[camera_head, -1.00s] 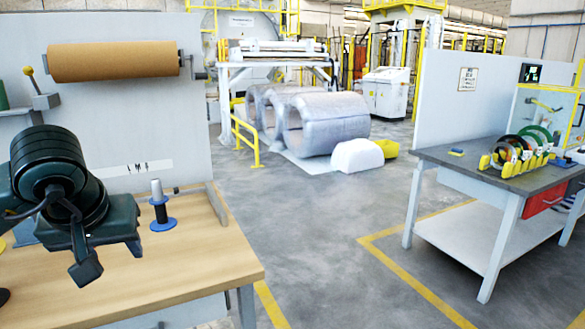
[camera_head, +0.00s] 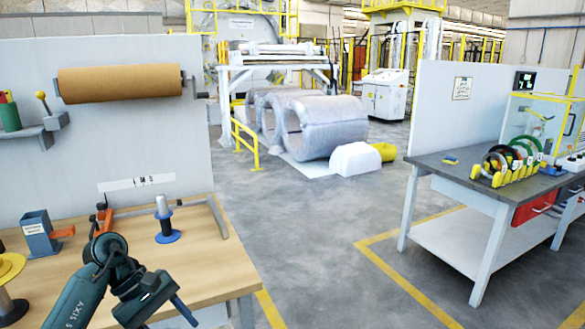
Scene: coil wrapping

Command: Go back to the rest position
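My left arm comes in from the bottom left, over the front of the wooden bench (camera_head: 215,265). Its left gripper (camera_head: 182,310) points down and to the right near the bench's front edge. It appears apart from every object, and I cannot tell how far its fingers are spread. My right gripper is not in view.
On the bench stand a blue-based spool holder (camera_head: 166,225), a blue box-like device (camera_head: 40,236) and a yellow disc stand (camera_head: 8,268). A brown paper roll (camera_head: 120,84) hangs behind. A grey table (camera_head: 440,165) with a coil rack (camera_head: 508,172) is at right. The floor between is clear.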

